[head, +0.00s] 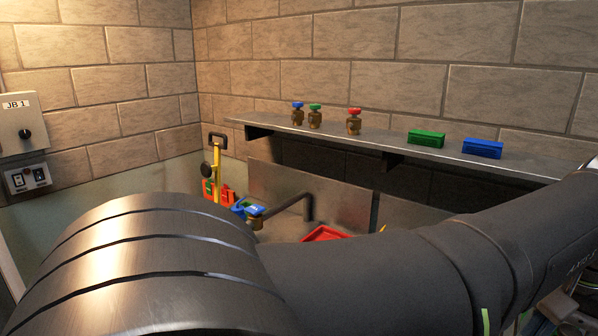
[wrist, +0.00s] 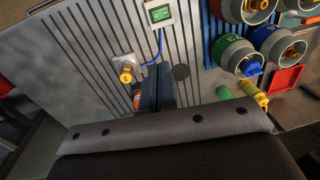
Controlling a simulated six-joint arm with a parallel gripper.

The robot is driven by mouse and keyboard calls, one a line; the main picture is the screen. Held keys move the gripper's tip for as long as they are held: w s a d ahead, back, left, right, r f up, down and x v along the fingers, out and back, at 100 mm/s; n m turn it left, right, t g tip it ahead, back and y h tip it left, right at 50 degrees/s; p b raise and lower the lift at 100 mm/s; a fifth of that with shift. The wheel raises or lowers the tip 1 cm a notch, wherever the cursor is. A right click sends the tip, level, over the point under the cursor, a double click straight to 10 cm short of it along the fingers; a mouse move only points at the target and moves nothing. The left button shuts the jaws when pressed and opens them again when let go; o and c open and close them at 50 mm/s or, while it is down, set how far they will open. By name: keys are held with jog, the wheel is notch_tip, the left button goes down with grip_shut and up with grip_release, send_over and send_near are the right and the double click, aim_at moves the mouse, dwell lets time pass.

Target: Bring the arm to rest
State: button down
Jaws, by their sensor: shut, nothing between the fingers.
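My gripper (wrist: 157,80) shows in the wrist view as two dark fingers side by side, shut with nothing between them. They point over a grey grooved worktop (wrist: 85,45). A brass fitting on a small pale plate (wrist: 126,72) lies left of the fingers. An orange and brass piece (wrist: 137,92) shows close against their left side; I cannot tell whether it touches. In the head view my arm fills the foreground and hides most of the bench and the gripper.
A green display (wrist: 160,14) has a blue cable. A wall shelf (head: 375,140) holds three valves, a green block (head: 426,138) and a blue block (head: 482,148).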

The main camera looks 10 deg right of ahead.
jog(key=shift+s+r, duration=0.25)
jog(key=shift+r, duration=0.75)
